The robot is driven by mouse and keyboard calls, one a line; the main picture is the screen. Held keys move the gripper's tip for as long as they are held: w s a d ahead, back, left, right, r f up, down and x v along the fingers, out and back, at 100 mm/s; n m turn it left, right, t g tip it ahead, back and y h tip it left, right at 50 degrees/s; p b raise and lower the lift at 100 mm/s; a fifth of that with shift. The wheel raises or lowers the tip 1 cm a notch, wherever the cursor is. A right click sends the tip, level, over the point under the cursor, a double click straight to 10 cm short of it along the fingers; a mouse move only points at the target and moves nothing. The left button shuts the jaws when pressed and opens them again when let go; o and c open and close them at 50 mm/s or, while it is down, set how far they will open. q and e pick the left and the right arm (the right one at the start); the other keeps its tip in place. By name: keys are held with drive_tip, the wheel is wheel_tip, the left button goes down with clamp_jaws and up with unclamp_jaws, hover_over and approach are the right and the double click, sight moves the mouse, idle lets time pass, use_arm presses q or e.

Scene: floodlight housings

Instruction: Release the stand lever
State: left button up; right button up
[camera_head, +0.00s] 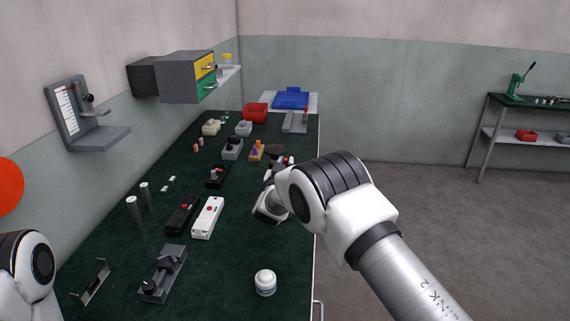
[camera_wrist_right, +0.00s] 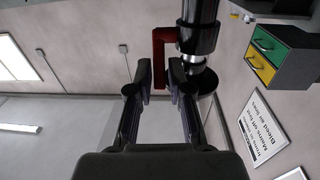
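The stand lever (camera_wrist_right: 158,48) is a red, bent bar joined to a dark cylindrical clamp (camera_wrist_right: 198,35) in the right wrist view. In the head view, my right arm reaches over the bench and hides most of the stand; a dark round plate (camera_head: 275,149) and a bit of red show beyond the wrist. Only a link of my left arm shows at the left edge; its gripper is out of view.
The dark green bench (camera_head: 225,270) carries a white box (camera_head: 208,218), a dark grey fixture (camera_head: 163,273), a white jar (camera_head: 265,282) and a red bin (camera_head: 256,112). Drawers (camera_head: 190,78) hang on the left wall. The bench's front right is mostly clear.

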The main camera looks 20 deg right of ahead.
clamp_jaws()
drive_tip(key=shift+w+d+r+g+p, duration=0.1)
drive_tip(key=shift+r+g+p, duration=0.3)
drive_tip(key=shift+p, duration=0.3)
drive_tip(key=shift+w+f+y, duration=0.1)
drive_tip(key=shift+f+y, duration=0.05)
drive_tip(key=shift+y, duration=0.15)
drive_tip(key=shift+o, duration=1.7)
unclamp_jaws()
drive_tip(key=v, duration=0.7)
